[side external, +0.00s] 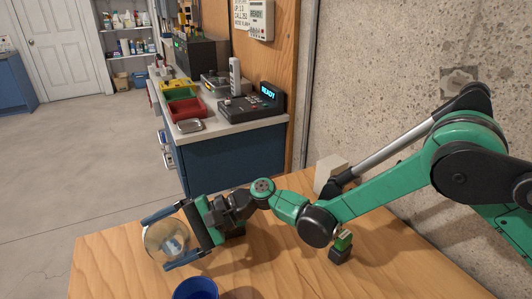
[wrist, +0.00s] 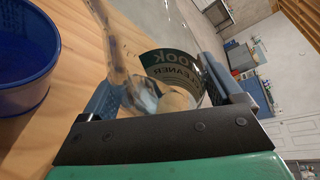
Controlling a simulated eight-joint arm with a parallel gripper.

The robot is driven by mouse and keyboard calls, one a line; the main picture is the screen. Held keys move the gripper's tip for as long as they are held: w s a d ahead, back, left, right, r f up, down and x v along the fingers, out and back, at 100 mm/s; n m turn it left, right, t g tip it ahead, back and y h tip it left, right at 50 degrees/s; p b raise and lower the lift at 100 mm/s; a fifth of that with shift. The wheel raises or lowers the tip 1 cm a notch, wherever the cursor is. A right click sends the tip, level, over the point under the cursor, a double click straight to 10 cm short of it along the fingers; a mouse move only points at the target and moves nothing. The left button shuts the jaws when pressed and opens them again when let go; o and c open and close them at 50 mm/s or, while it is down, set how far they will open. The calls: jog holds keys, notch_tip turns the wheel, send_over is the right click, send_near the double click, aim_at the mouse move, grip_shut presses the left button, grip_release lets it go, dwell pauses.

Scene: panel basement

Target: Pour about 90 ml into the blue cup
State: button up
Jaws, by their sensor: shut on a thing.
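My gripper (side external: 160,242) is shut on a clear round container (side external: 166,246), with one finger on each side of it. In the wrist view the container (wrist: 172,68) shows a dark label with the word CLEANER and something pale inside. It looks tilted, with a round end toward the side camera; I cannot tell whether that end is the mouth. The blue cup (side external: 195,290) stands on the table at the bottom edge of the side view, partly cut off. It also shows at the upper left of the wrist view (wrist: 22,85). The held container is beside the cup, apart from it.
The wooden table (side external: 110,262) has free room left of the cup and right of it. A small green and black block (side external: 341,247) and a pale box (side external: 329,173) are near my arm. A concrete wall (side external: 390,80) bounds the right; a blue workbench (side external: 235,155) stands behind.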

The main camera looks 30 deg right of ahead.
jog(key=shift+s+r+m+g, duration=0.2)
jog(key=shift+r+m, duration=0.15)
jog(key=shift+r, duration=0.2)
jog(key=shift+s+r+m+g, duration=0.2)
jog(key=shift+r+m, duration=0.15)
jog(key=shift+r, duration=0.2)
jog(key=shift+s+d+f+m+g+h, duration=0.1)
jog(key=shift+f+m+g+h, duration=0.2)
jog(key=shift+f+m+g, duration=0.15)
jog(key=shift+w+r+m+g, duration=0.25)
jog(key=shift+w+m+g, duration=0.25)
jog(key=shift+m, duration=0.45)
jog(key=shift+w+m+g+h, duration=0.2)
jog(key=shift+m+g+h, duration=0.3)
jog(key=shift+m, duration=0.3)
jog(key=shift+w+f+m+g, duration=0.1)
jog(key=shift+f+m+g, duration=0.15)
jog(key=shift+m+g, duration=0.45)
